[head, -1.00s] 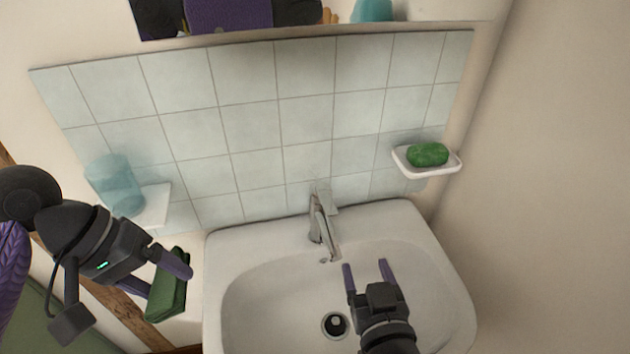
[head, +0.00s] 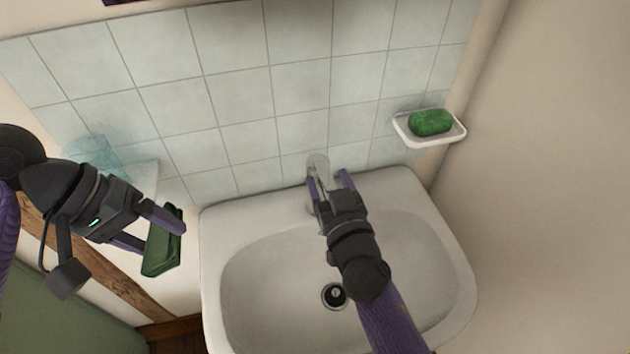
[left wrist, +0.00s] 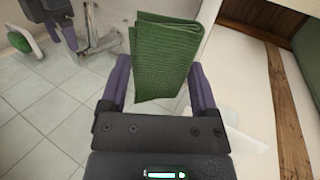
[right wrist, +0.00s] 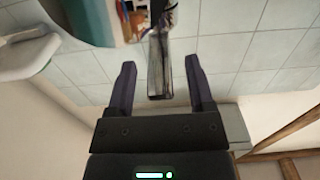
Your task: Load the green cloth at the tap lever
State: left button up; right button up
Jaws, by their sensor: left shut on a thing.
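The green cloth (head: 162,255) is folded and held in my left gripper (head: 164,238), left of the basin. It also shows in the left wrist view (left wrist: 166,58), between the two fingers and sticking out past them. The tap (head: 318,172) stands at the back of the basin, partly hidden by my right gripper (head: 328,180). In the right wrist view the tap lever (right wrist: 160,65) lies between the open fingers, with a gap on each side. My right gripper holds nothing.
The white basin (head: 290,265) with its dark drain (head: 334,295) lies below my right arm. A white dish (head: 455,136) with green soap (head: 430,122) is on the wall at right. A clear bluish tumbler (head: 95,155) and small shelf (head: 140,176) are near my left gripper.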

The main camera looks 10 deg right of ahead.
grip_shut()
dwell(1.3)
